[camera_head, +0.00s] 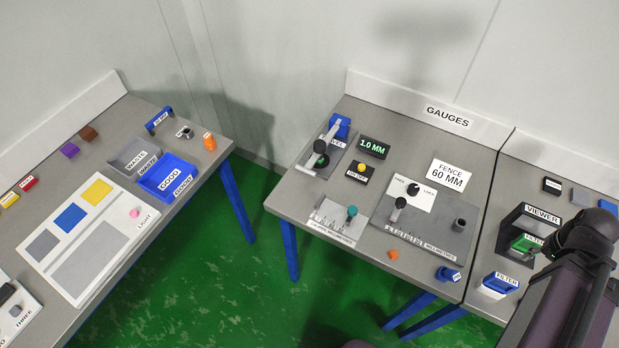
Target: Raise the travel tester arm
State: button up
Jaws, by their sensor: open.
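The travel tester (318,155) stands at the back left of the gauges table, a grey plate with a blue block (340,127) at its far end. Its pale grey arm (330,136) slants from near the block toward a dark post with a green part at the near end. The arm partly covers the tester's label. Whether the arm's tip touches anything is too small to tell. My gripper (563,246) is black and open at the far right, over the viewer area and well away from the tester. Its fingers are hard to make out.
A 1.0 MM display (373,147) and a yellow button (362,171) stand right of the tester. A caliper plate (338,221) lies in front, and a fence gauge (425,215) to the right. The viewer (534,222) is near my gripper. A floor gap separates the left table (75,200).

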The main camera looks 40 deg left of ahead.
aim_at(320, 146)
jog(key=k, duration=1.8)
jog(key=u, duration=1.2)
jog(key=i, duration=1)
jog(key=z, duration=0.1)
